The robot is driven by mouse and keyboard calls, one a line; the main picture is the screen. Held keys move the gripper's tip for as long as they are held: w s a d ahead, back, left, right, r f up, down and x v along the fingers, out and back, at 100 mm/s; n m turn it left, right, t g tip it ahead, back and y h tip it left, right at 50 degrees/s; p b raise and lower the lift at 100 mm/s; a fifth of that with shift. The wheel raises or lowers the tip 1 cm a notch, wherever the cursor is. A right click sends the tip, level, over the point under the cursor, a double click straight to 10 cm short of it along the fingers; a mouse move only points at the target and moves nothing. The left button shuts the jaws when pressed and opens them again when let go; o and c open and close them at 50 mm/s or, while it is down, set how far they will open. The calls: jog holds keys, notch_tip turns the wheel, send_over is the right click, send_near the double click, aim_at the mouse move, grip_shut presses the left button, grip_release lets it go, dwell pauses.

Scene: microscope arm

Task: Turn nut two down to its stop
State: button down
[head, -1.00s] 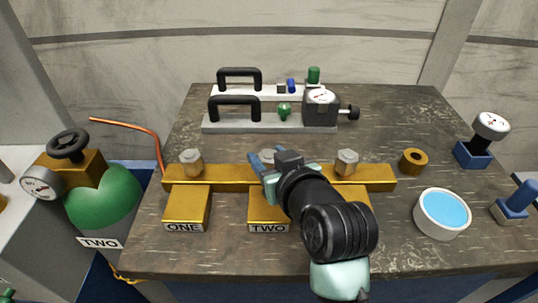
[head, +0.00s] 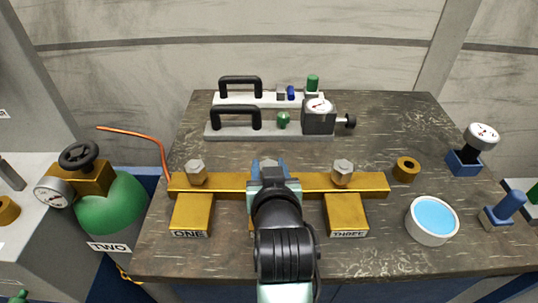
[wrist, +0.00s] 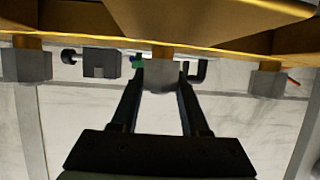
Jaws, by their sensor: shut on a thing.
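Nut two (wrist: 160,78) is a grey hex nut on a brass stem. In the wrist view it sits between the two dark fingers of my gripper (wrist: 158,84), which is shut on it. In the head view my gripper (head: 268,164) is at the middle of the brass bar (head: 222,186), its blue fingers pointing to the back. The gripper and my arm hide most of nut two and the block with the label TWO there. Nut one (head: 196,171) stands on the bar to the left, above the ONE block (head: 192,212). Nut three (head: 342,172) stands to the right, above the THREE block (head: 346,213).
A grey fixture with black handles (head: 235,116) and a gauge (head: 319,106) stands behind the bar. A brass ring (head: 406,168) and a blue-topped dish (head: 432,221) lie to the right. A green cylinder (head: 112,207) stands left of the table.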

jog(key=m+h+p, duration=0.3)
jog(key=shift+a+r+h, duration=0.15)
jog(key=shift+a+h, duration=0.1)
jog(key=shift+h, duration=0.15)
jog(key=shift+d+m+g+h, duration=0.15)
jog(key=shift+m+g+h, duration=0.65)
jog(key=shift+m+h, duration=1.15)
jog(key=shift+c, duration=2)
grip_release()
jog(key=v, duration=1.2)
jog(key=shift+s+a, duration=0.25)
jog(key=shift+s, duration=0.05)
jog(key=shift+r, duration=0.15)
